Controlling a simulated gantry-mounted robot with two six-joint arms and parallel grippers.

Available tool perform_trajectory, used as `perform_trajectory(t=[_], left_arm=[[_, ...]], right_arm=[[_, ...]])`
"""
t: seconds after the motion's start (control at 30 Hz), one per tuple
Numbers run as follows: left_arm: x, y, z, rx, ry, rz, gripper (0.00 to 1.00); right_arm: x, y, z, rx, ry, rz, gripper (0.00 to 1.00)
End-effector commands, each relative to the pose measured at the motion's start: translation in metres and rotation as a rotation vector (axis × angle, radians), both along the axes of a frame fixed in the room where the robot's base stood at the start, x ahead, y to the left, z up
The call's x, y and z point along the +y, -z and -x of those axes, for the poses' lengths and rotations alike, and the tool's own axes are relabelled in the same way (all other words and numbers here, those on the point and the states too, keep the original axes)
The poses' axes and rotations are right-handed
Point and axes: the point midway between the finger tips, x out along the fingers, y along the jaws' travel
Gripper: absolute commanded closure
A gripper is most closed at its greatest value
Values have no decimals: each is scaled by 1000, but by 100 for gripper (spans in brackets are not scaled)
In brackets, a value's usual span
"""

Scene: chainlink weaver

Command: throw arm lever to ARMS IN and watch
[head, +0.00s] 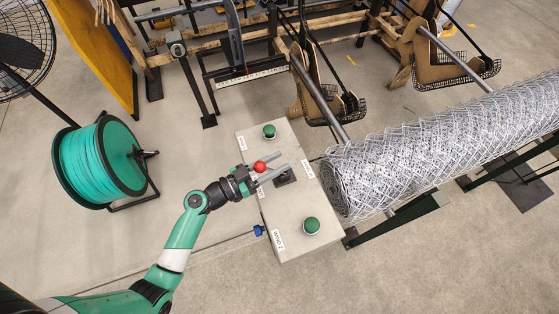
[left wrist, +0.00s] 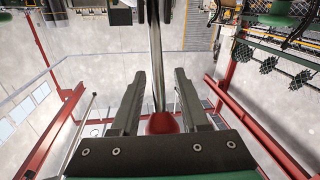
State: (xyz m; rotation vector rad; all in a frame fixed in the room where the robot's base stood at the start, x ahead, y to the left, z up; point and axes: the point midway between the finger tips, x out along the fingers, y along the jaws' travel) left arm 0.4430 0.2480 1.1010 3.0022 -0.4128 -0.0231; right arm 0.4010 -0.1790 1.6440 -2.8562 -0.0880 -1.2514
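The grey control box (head: 262,212) carries a lever with a red ball knob (head: 260,166) and a black base (head: 285,178). My left gripper (head: 283,161) is above the box at the lever. Its two fingers are spread, one on each side of the lever. In the left wrist view, the red knob (left wrist: 162,123) sits between the finger roots near the palm, and the lever rod (left wrist: 155,60) runs out between the fingers. Gaps show on both sides, so the gripper is not closed on it. The lever's small labels are unreadable. My right gripper is out of view.
Green push buttons stand at the box's far end (head: 269,131) and near end (head: 311,225). A chain-link mesh roll (head: 430,150) lies right of the box. A green wire spool (head: 98,162) stands left. Weaving machinery fills the back; floor at lower right is clear.

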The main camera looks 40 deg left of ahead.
Motion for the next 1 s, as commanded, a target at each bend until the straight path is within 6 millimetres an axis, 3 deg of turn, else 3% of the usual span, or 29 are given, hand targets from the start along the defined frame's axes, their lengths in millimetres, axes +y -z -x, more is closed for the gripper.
perform_trajectory(t=[0.03, 0.23, 0.27, 1.0], left_arm=[[0, 0, 0, 0, 0, 0, 62], [0, 0, 0, 0, 0, 0, 98], [0, 0, 0, 0, 0, 0, 100], [0, -2, 0, -3, 1, 0, 100]], right_arm=[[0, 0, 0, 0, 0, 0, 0], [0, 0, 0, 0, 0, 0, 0], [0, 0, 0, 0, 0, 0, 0], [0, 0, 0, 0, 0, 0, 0]])
